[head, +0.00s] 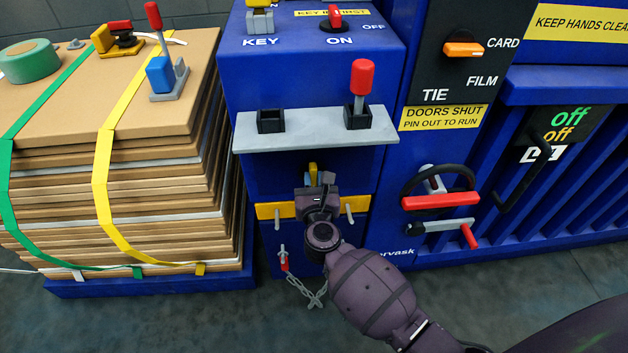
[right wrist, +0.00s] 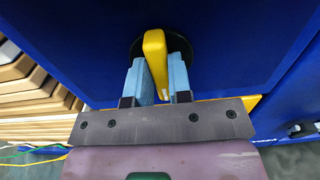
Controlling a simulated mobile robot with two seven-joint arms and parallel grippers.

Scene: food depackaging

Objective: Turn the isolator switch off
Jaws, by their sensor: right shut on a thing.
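A yellow handle (right wrist: 155,55) stands upright on a round black base (right wrist: 180,46) on the blue cabinet's front. My right gripper (head: 315,178) is in front of that cabinet. In the right wrist view the blue fingers of my right gripper (right wrist: 159,80) are shut on the handle, one on each side. The handle's yellow tip (head: 313,169) shows above the gripper in the head view; the rest is hidden. A red switch (head: 334,17) on the cabinet top, between ON and OFF labels, seems to point near ON. I cannot tell which one is the isolator. My left gripper is not in view.
A grey shelf (head: 315,128) with two black sockets and a red-topped lever (head: 362,80) juts out above my gripper. A yellow bar (head: 270,211) crosses below. Strapped cardboard (head: 120,190) stands left; a red handle (head: 440,201) is right.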

